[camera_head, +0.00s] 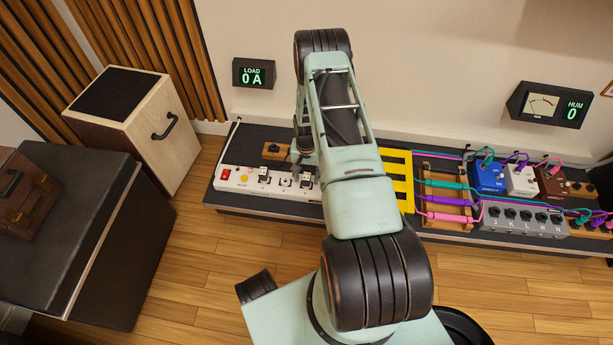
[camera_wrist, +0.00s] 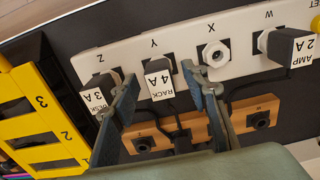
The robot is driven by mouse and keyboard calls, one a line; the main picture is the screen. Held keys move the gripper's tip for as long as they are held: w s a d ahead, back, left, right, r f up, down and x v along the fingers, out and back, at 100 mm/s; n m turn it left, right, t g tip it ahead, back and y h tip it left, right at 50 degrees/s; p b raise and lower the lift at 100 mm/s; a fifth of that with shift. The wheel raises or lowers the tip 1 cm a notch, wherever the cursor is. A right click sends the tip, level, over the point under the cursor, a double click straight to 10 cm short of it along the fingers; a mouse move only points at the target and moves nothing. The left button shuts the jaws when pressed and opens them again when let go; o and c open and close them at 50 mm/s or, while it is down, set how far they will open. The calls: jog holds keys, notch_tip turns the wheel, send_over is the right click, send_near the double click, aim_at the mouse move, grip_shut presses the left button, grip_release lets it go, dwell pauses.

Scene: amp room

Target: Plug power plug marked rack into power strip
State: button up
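The white power strip (camera_wrist: 195,30) runs across the top of the wrist view, its letters upside down. It also shows in the head view (camera_head: 240,183). The plug labelled RACK 4A (camera_wrist: 160,80) is at outlet Y; how deep it sits I cannot tell. The DESK 3A plug (camera_wrist: 99,90) is at outlet Z, and the AMP 2A plug (camera_wrist: 288,46) is at W. Outlet X holds a round white piece (camera_wrist: 214,54) with no labelled plug.
A wooden block (camera_wrist: 226,121) with dark sockets and cables lies beside the strip. A yellow rack numbered 2 and 3 (camera_wrist: 40,125) stands left in the wrist view. The LOAD display (camera_head: 253,74) reads 0 A. Pedals (camera_head: 488,177) and cables crowd the right.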

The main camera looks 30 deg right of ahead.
notch_tip(320, 180, up, 12)
dwell(0.7)
dwell(0.5)
